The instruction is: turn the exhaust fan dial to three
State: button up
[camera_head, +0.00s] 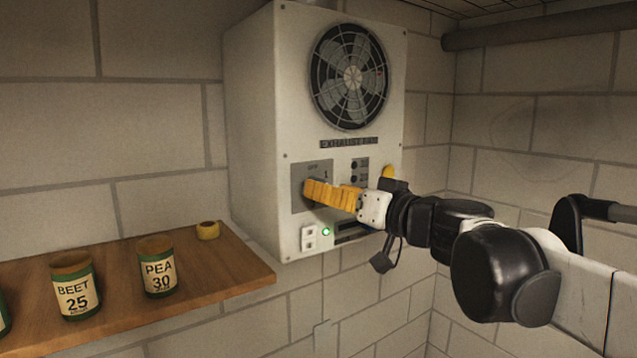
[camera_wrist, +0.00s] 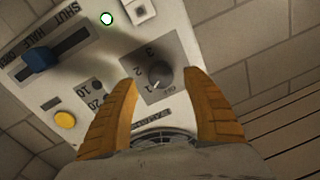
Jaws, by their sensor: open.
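The white exhaust fan box (camera_head: 250,120) is on the wall, with a round fan grille (camera_head: 349,77) above its controls. In the wrist view, the round grey dial (camera_wrist: 161,75) sits on a dark plate marked OFF, 1, 2 and 3. Its pale pointer mark seems to face near the 1, but it is small and blurred. My gripper (camera_wrist: 160,79) is open, with one yellow finger to each side of the dial; I cannot tell if they touch it. In the head view my gripper (camera_head: 310,191) is at the dial plate and hides the dial.
A green light (camera_wrist: 106,19), a blue slider (camera_wrist: 38,59) and a yellow button (camera_wrist: 65,120) are on the same panel. A wooden shelf (camera_head: 230,270) at left holds a BEET pot (camera_head: 75,286), a PEA pot (camera_head: 158,266) and a yellow ring (camera_head: 208,230).

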jog(key=shift+x, duration=1.4)
jog(key=c, duration=1.2)
